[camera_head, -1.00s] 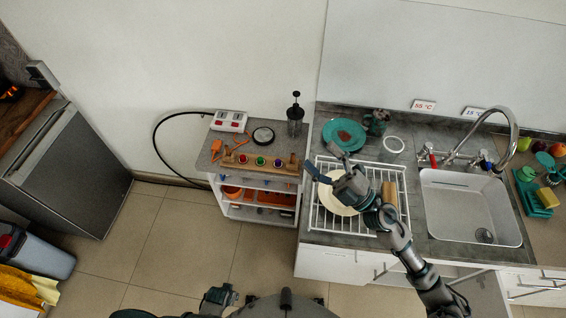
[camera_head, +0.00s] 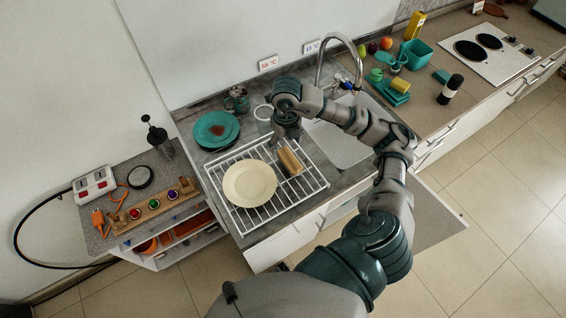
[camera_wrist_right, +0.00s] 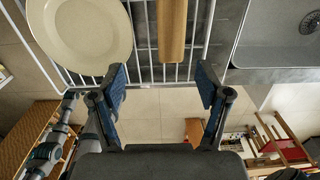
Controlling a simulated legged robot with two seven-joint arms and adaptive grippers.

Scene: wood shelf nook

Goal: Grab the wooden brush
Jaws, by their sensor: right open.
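The wooden brush (camera_head: 291,160) shows as a light brown wooden cylinder in the white wire dish rack (camera_head: 229,212), right of a cream plate (camera_head: 249,184). I cannot make out bristles. In the right wrist view the brush (camera_wrist_right: 172,32) lies upright in the picture, ahead of the fingers. My right gripper (camera_head: 285,138) is just behind the brush's far end in the head view. In the wrist view my right gripper (camera_wrist_right: 162,84) is open and empty, its blue-padded fingers apart. My left arm partly shows at the wrist view's left edge; its jaws are unclear.
A teal plate (camera_head: 215,130) and a dark cup (camera_head: 237,99) stand behind the rack. The sink (camera_head: 340,142) and its tall faucet (camera_head: 357,58) are close on the right. A small cart (camera_head: 120,190) with a French press (camera_head: 158,140) stands left.

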